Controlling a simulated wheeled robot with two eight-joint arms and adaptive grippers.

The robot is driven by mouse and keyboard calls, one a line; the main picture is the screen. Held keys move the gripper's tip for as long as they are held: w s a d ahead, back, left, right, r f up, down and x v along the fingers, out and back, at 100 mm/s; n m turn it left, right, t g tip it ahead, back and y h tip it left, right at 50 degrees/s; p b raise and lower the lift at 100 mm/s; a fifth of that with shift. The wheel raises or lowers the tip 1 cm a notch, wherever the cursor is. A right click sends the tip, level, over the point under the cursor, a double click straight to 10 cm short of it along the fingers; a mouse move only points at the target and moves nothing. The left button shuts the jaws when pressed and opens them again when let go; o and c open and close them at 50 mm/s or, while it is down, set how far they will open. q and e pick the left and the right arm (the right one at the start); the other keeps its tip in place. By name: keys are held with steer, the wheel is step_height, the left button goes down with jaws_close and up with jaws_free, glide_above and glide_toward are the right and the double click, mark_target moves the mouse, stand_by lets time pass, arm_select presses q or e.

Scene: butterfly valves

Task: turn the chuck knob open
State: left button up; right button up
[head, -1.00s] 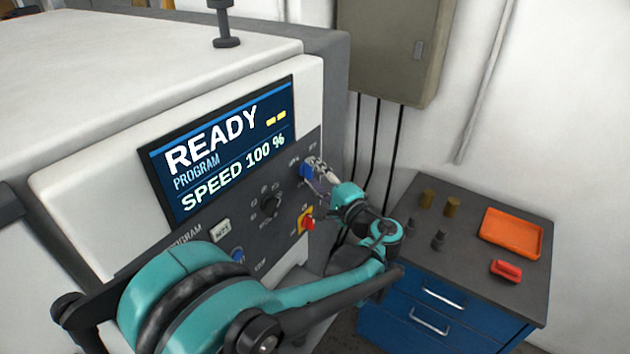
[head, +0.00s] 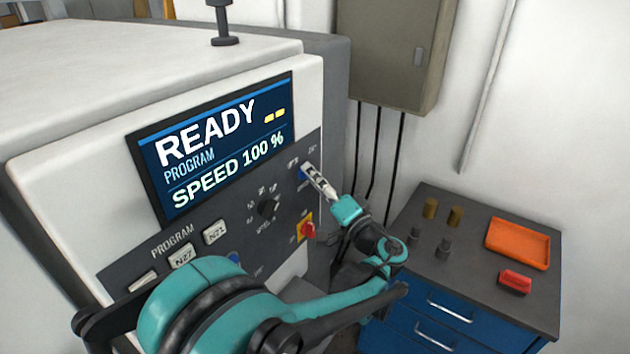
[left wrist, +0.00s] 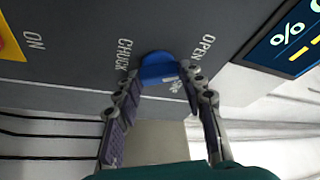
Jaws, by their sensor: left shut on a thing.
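The blue chuck knob (left wrist: 158,68) sits on the dark control panel between the words CHUCK and OPEN in the left wrist view. It also shows as a small blue patch in the head view (head: 302,174), mostly hidden by my gripper. My left gripper (left wrist: 156,82) has its two fingers on either side of the knob and is shut on it. In the head view the left gripper (head: 308,172) reaches the panel's upper right part. The knob's exact turn angle is hard to tell. My right gripper is not in view.
A red and yellow switch (head: 307,227) and a black selector knob (head: 268,207) are close by on the panel. The screen (head: 215,145) reads READY. A blue cabinet (head: 440,318) at the right bears an orange tray (head: 517,243) and a red object (head: 515,281).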

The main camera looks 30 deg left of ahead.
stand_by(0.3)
arm_select(q)
steer(key=o, duration=1.1)
steer(key=shift+o, duration=0.2)
steer(key=v, duration=1.2)
steer(key=shift+f, duration=0.15)
